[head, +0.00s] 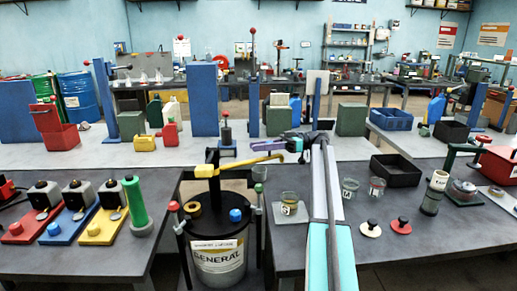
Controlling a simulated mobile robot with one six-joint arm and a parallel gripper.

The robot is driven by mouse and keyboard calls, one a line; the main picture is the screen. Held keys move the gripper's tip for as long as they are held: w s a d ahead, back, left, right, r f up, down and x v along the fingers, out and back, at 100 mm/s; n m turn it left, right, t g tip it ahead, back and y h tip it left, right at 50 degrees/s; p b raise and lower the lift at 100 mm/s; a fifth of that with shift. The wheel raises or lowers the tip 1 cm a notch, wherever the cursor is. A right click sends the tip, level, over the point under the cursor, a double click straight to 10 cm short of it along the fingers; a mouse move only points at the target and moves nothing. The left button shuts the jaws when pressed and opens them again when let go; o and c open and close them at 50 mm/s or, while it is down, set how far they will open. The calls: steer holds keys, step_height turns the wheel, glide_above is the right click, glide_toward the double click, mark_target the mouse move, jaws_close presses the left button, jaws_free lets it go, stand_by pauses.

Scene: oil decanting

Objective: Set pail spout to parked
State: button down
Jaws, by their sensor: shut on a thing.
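The pail (218,262) is grey-white with a "GENERAL" label and stands in a dark frame between the two front benches. A dark pump post rises from its black lid. The yellow pail spout (232,166) reaches from the post to the right, its outer end over the left edge of the right bench. My gripper (283,149) comes in from the right at the outer part of the spout and is shut on it. My wrist and the small picture size hide the exact grip on the spout.
A glass beaker (289,207) with yellowish contents stands at the right bench's left edge, below the spout. Two more glasses (349,188) (377,187) and two knobbed discs (371,229) (401,225) lie right of my arm. A green cylinder (136,205) stands on the left bench.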

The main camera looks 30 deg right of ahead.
steer(key=shift+d+r, duration=0.1)
steer(key=shift+d, duration=0.05)
steer(key=c, duration=1.4)
jaws_free()
steer(key=shift+d, duration=0.1)
steer(key=shift+o, duration=0.2)
steer(key=shift+r+b, duration=0.3)
steer(key=shift+r, duration=1.15)
steer(key=shift+s+a+r, duration=0.15)
steer(key=shift+a+r, duration=0.1)
steer(key=s+a+b, duration=0.2)
steer(key=s+b, duration=0.5)
steer(key=b, duration=0.2)
steer(key=s+a+r+b, duration=0.1)
steer(key=s+a+b, duration=0.2)
steer(key=s+b, duration=0.4)
steer(key=b, duration=0.3)
steer(key=shift+s+a+r, duration=0.2)
steer(key=shift+s+a, duration=0.05)
steer(key=shift+a, duration=0.1)
